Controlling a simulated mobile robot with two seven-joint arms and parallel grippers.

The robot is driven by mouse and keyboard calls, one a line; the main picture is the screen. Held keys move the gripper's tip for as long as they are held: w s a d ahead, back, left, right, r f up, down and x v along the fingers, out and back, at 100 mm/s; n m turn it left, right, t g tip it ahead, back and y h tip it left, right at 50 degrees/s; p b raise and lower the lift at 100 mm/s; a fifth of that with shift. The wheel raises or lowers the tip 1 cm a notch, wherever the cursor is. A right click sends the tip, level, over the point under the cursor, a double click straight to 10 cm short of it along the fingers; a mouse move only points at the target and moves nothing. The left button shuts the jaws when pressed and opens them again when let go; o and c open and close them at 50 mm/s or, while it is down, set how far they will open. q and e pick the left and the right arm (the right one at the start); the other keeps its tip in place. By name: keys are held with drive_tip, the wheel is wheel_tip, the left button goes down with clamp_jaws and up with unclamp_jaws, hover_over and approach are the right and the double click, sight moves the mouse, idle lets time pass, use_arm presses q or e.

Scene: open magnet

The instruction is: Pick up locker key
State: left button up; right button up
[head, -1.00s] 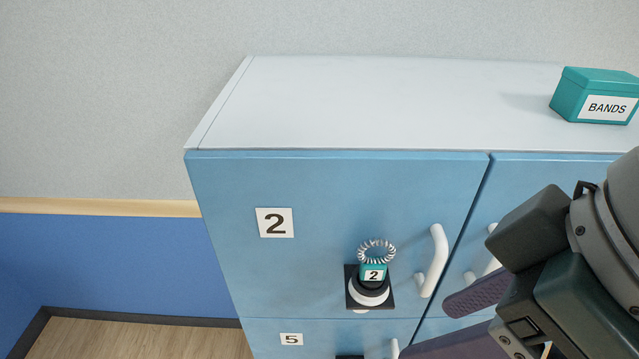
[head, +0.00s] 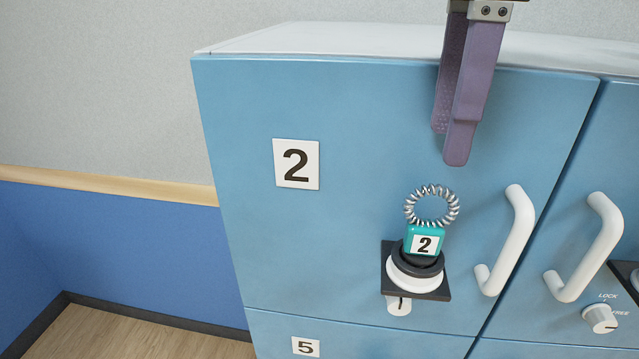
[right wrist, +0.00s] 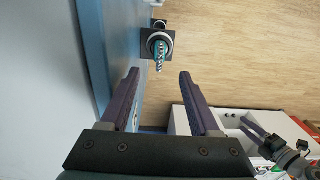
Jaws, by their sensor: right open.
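The locker key has a teal tag marked 2 (head: 425,243) and a silver coiled ring (head: 432,206) standing above it. It sits in a round black and white lock on a dark square plate (head: 438,290) on blue locker door 2. My right gripper (head: 449,146) is open and empty, fingers pointing down, above the key and apart from it. In the right wrist view the key's coil (right wrist: 159,60) shows beyond and between the open fingertips (right wrist: 160,76). What seems to be my left gripper (right wrist: 256,132) is at that view's lower right; its jaw opening is unclear.
A white door handle (head: 511,240) stands out just right of the key, with another handle (head: 590,248) on the neighbouring door. A white knob (head: 600,318) is at the lower right. The door left of the key is flat, with a number 2 label (head: 296,164).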

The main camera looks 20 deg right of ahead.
sight(428, 219)
wheel_tip(428, 219, down, 12)
drive_tip(key=shift+r+p, duration=0.1)
drive_tip(key=shift+p, duration=0.75)
drive_tip(key=shift+c, duration=0.4)
drive_tip(key=c, duration=0.7)
clamp_jaws()
